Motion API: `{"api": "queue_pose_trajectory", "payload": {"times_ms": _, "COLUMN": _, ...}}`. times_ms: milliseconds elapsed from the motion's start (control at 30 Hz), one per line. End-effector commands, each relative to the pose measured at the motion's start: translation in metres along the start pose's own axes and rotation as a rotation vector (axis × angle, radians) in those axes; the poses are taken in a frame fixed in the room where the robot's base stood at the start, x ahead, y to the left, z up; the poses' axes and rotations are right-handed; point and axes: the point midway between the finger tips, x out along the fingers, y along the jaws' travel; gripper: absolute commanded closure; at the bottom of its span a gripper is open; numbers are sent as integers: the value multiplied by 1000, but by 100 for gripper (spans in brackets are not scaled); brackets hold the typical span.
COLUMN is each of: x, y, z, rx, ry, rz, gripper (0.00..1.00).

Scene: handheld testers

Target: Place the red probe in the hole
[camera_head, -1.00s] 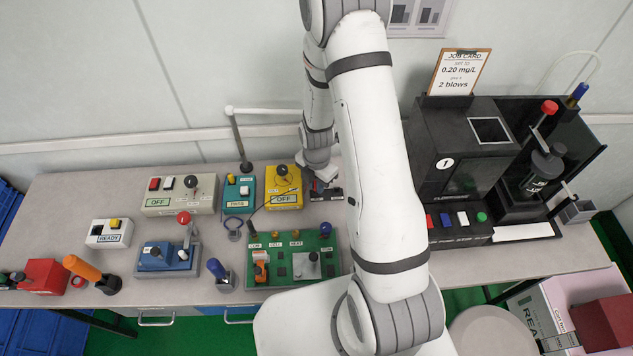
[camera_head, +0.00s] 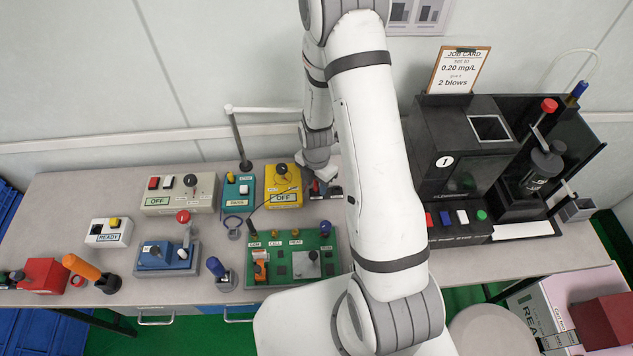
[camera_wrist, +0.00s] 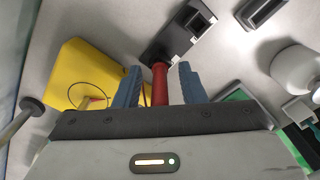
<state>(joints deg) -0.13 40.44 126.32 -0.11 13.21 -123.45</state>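My gripper (camera_wrist: 158,76) points down over the bench in the wrist view, with its two blue-grey fingers apart. The red probe (camera_wrist: 160,86) stands between the fingers, with a visible gap on each side. Its far end is close to a black block (camera_wrist: 178,36) with a square opening; I cannot tell whether it sits in that block. In the head view the red probe (camera_head: 315,187) shows small below my wrist, right of the yellow box (camera_head: 284,199). My fingertips are mostly hidden there. I cannot make out which opening is the task's hole.
The yellow box also shows in the wrist view (camera_wrist: 75,62), with a thin dark cable looping over it. A green panel (camera_head: 325,243) with knobs lies nearer the front. A tall black machine (camera_head: 440,150) stands to the right. A teal box (camera_head: 238,205) is to the left.

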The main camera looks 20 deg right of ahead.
Motion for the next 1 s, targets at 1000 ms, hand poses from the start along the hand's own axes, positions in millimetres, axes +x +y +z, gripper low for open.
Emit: {"api": "queue_pose_trajectory", "payload": {"times_ms": 1000, "x": -142, "y": -4, "z": -4, "rx": 116, "ry": -10, "rz": 18, "gripper": 63}}
